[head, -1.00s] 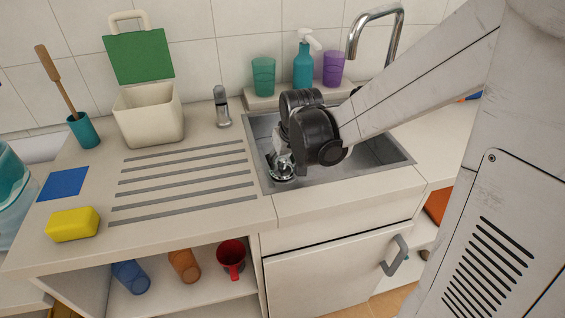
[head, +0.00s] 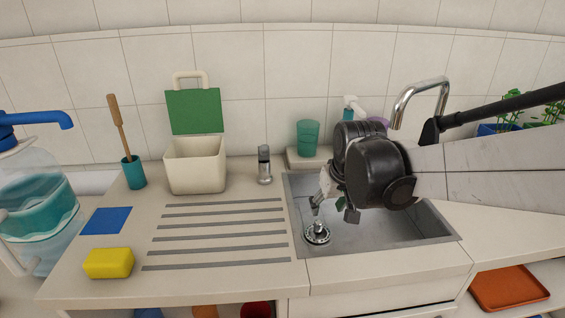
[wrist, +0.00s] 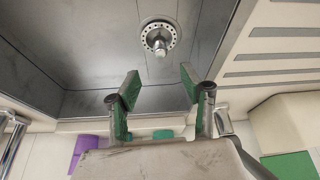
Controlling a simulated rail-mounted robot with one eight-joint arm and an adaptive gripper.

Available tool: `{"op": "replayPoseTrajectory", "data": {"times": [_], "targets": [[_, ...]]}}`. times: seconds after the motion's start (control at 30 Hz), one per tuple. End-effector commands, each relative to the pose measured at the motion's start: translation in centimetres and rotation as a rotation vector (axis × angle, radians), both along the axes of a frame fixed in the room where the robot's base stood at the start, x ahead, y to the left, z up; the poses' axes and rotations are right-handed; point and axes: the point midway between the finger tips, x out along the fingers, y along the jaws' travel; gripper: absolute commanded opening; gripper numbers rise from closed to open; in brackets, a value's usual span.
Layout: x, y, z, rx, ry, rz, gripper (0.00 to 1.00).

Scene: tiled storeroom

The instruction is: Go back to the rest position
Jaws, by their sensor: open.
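My gripper (head: 333,206) is above the left part of the metal sink (head: 437,226) in the head view, with my black wrist joint behind it. In the wrist view my gripper (wrist: 160,88) shows two green-padded fingers spread apart with nothing between them. The round drain with its plug (wrist: 158,38) lies on the sink floor beyond the fingertips. The drain plug also shows in the head view (head: 317,232), just below the gripper and apart from it.
The chrome faucet (head: 420,88) arches behind my arm. A teal cup (head: 308,138) and a soap bottle (head: 350,110), partly hidden, stand behind the sink. A cream bin (head: 195,165), yellow sponge (head: 108,263) and blue cloth (head: 106,220) are at left. The ridged drainboard (head: 220,232) is clear.

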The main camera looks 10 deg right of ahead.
Motion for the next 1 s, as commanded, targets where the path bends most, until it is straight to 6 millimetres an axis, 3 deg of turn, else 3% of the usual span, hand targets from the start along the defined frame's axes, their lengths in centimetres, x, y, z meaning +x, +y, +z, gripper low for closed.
{"op": "replayPoseTrajectory", "data": {"times": [0.37,0.7,1.0], "targets": [[-0.9,0.0,0.8,0.0,-0.01,-0.004,0.41],[-7.7,0.2,5.1,0.0,-0.09,-0.032,0.41],[-13.8,0.3,7.1,0.005,-0.168,-0.057,0.41]]}}
